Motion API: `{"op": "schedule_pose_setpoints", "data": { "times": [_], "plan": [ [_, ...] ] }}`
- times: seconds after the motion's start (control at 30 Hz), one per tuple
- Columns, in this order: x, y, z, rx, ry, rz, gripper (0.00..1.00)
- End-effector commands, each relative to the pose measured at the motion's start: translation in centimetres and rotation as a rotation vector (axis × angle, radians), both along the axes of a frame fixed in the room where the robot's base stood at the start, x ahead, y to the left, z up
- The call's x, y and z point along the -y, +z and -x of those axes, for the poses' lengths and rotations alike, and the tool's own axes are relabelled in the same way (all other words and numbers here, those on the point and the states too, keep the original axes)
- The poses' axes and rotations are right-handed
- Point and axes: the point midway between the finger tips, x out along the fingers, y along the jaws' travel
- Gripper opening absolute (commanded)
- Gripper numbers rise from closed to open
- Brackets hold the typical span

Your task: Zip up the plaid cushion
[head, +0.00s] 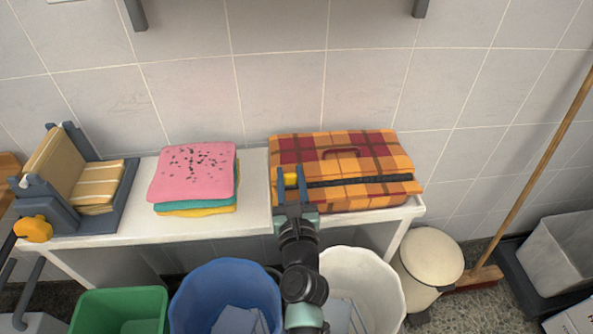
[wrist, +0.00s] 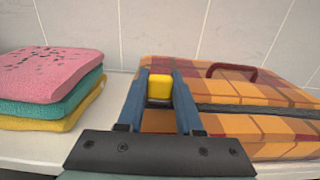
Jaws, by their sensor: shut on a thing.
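The plaid cushion (head: 360,149), in orange, red and brown checks, lies on the white shelf at the right. A dark zip (head: 360,181) runs along it left to right, and it also shows in the wrist view (wrist: 262,109). A dark red handle (head: 341,152) sits on its top. A yellow zip pull (wrist: 159,86) is at the zip's left end. My gripper (head: 290,179) is at the cushion's left end, its blue fingers shut on the yellow pull. The fingers and palm hide part of the cushion's left side.
Folded pink, teal and yellow towels (head: 193,173) lie left of the cushion on the white shelf (head: 256,200). A blue-grey rack (head: 75,190) stands farther left. Green (head: 120,308), blue (head: 225,290) and white bins stand below in front. A broom leans at the right.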

Motion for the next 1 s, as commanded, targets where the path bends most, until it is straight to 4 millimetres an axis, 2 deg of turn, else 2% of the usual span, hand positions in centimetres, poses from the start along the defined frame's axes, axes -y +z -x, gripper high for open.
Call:
{"op": "schedule_pose_setpoints", "data": {
  "times": [0.4,0.43,0.57,0.6,0.87,1.0],
  "plan": [
    [-0.46,-0.02,-0.01,-0.001,0.006,-0.002,0.00],
    [-0.46,-0.02,-0.02,0.000,0.007,-0.002,0.38],
    [-0.43,0.00,-0.02,0.000,0.006,-0.001,0.61],
    [-0.40,0.00,-0.02,0.000,0.005,-0.001,0.65],
    [-0.29,0.01,0.01,0.000,0.003,-0.001,0.65],
    [-0.23,-0.07,0.67,-0.001,0.002,-0.002,0.65]
  ]
}}
